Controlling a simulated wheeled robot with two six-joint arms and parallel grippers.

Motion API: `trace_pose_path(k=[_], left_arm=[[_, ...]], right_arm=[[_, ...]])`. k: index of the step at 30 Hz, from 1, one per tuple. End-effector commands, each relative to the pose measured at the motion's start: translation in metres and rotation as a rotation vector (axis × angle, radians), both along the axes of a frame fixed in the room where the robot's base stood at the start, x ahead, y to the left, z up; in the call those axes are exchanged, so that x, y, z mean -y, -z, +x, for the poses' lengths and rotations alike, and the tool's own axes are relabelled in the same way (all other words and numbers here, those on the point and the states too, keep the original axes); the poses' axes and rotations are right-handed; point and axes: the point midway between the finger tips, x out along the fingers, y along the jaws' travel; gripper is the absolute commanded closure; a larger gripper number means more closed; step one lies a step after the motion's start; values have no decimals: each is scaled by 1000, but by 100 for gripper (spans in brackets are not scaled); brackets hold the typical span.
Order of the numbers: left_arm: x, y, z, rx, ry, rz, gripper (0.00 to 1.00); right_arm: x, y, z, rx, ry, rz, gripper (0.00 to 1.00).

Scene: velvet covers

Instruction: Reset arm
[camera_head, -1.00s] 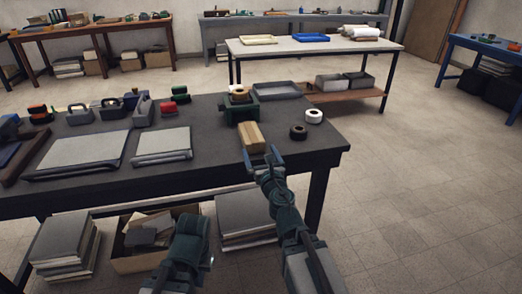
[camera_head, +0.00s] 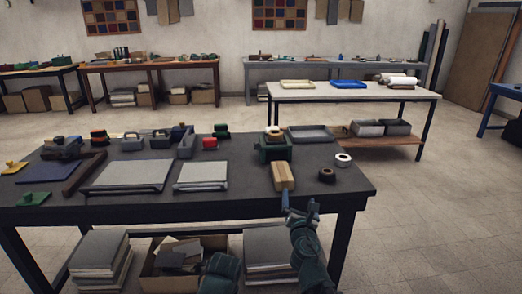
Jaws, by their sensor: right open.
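My right gripper (camera_head: 300,207) is open and empty, just in front of the dark table's (camera_head: 240,194) near edge. Its fingertips point up toward a wooden block (camera_head: 284,176) lying near that edge, with one fingertip just below the block in the picture. I cannot tell whether they touch. My right arm comes up from the bottom of the view. Part of my left arm (camera_head: 220,277) shows at the bottom centre, with its gripper not visible.
A green dispenser (camera_head: 273,153), a grey tray (camera_head: 309,134), a white roll (camera_head: 343,160) and a dark roll (camera_head: 327,175) stand near the block. Two grey covered slabs (camera_head: 128,174) lie left. Stacked boards (camera_head: 98,262) are underneath. The floor at right (camera_head: 440,220) is clear.

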Motion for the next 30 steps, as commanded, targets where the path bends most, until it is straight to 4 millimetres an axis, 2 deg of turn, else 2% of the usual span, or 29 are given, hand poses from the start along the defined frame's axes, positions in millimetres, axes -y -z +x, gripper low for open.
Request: trace_pose_path(k=[1, 2, 5, 8, 11, 15, 18, 22, 26, 30], left_arm=[[0, -34, 0, 0, 0, 0, 100], [0, -44, 0, 0, 0, 0, 100], [0, -78, 0, 0, 0, 0, 100], [0, -110, 0, 0, 0, 0, 100], [0, -142, 0, 0, -1, 0, 100], [0, -182, 0, 0, -1, 0, 100], [0, -204, 0, 0, -1, 0, 100], [0, -221, 0, 0, -1, 0, 100], [0, -227, 0, 0, -1, 0, 100], [0, -227, 0, 0, -1, 0, 100]], right_arm=[[4, -26, -4, -9, 68, 157, 0], [7, -29, -7, -16, 117, 267, 0], [13, -30, -22, -50, 301, 629, 0], [8, -22, -46, -100, 509, 961, 0], [-10, -12, -79, -164, 747, 1250, 0], [-50, -4, -137, -262, 1116, 1538, 0], [-80, -6, -178, -323, 1362, 1642, 0], [-108, -13, -219, -375, 1605, 1684, 0], [-122, -16, -240, -398, 1730, 1684, 0], [-126, -16, -246, -402, 1766, 1683, 0]])
